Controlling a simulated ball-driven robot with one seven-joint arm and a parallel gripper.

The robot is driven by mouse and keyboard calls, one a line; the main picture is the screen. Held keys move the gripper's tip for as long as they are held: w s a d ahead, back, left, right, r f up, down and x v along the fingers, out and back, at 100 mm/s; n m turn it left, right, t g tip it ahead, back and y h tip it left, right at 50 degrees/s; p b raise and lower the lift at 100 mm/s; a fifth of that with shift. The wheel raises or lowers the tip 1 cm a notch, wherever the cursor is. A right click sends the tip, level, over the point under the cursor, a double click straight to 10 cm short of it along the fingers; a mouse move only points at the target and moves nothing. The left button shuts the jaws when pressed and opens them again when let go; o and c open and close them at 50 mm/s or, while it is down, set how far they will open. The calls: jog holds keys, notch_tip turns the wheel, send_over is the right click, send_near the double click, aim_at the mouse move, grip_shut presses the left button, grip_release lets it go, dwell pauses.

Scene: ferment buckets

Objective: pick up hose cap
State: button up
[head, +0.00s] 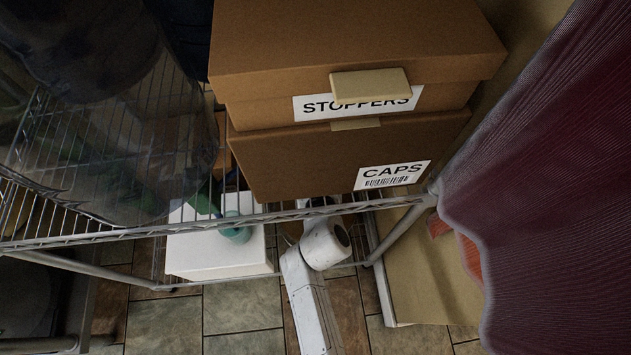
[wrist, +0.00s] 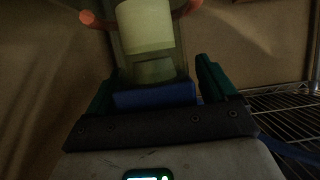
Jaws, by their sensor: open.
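I cannot tell for sure which thing is the hose cap. In the wrist view, my gripper (wrist: 153,78) has its two dark green fingers apart. Between and beyond them is a see-through vessel (wrist: 180,62) with a pale yellow-green label or filling, and a blue block-like piece (wrist: 155,96) at its near end. Orange-red knobs (wrist: 88,17) stick out at its sides. I cannot tell whether the fingers touch any of this. In the head view, my gripper is hidden under the boxes and shelf; only my white arm shows.
A cardboard box marked CAPS (head: 300,160) and one marked STOPPERS (head: 260,95) are stacked on the wire shelf (head: 110,238). Below are a white box (head: 195,255) and a teal item (head: 237,232). A dark red curtain (head: 560,180) hangs at right. A large clear vessel (head: 150,190) stands left.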

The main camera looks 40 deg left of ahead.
jog(key=shift+c, duration=0.2)
jog(key=c, duration=1.1)
jog(key=shift+r, duration=0.1)
jog(key=shift+r+p, duration=0.4)
jog(key=shift+r, duration=0.05)
notch_tip(320, 180, up, 3)
jog(key=shift+r+p, duration=0.15)
jog(key=shift+p, duration=0.95)
jog(key=s+d+f+p, duration=0.1)
jog(key=s+d, duration=1)
jog(key=d, duration=0.1)
jog(key=shift+d, duration=0.4)
jog(key=shift+w+a, duration=0.25)
